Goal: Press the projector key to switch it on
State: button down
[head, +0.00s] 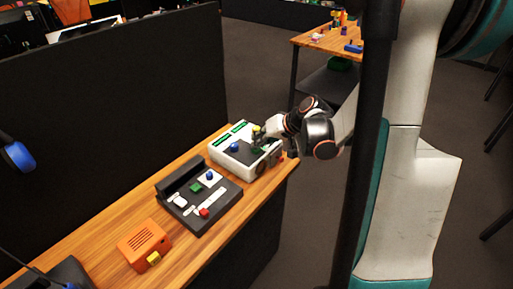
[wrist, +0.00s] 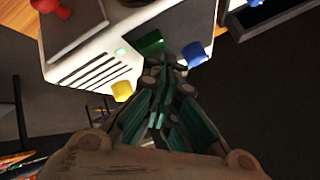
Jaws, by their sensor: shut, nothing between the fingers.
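A white panel box (head: 228,164) stands at the far end of the wooden desk; it also shows in the wrist view (wrist: 88,42). In the wrist view it carries a dark green key (wrist: 150,43), a blue knob (wrist: 194,54), a yellow knob (wrist: 122,90) and a small lit green spot (wrist: 120,51). No label is readable, so I cannot tell which is the projector key. My gripper (wrist: 164,68) is shut and empty, its tips just beside the green key and between the blue and yellow knobs. Contact cannot be told. In the head view my gripper (head: 258,143) is over the box.
A dark panel (head: 222,211) with blue, green and red controls lies nearer on the desk. An orange box (head: 144,243) with a yellow knob is nearer still. A black partition (head: 110,110) runs behind the desk. A second table (head: 318,40) stands at the back.

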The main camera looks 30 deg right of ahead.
jog(key=shift+r, duration=0.15)
jog(key=shift+r+p, duration=2.2)
jog(key=shift+r, duration=0.75)
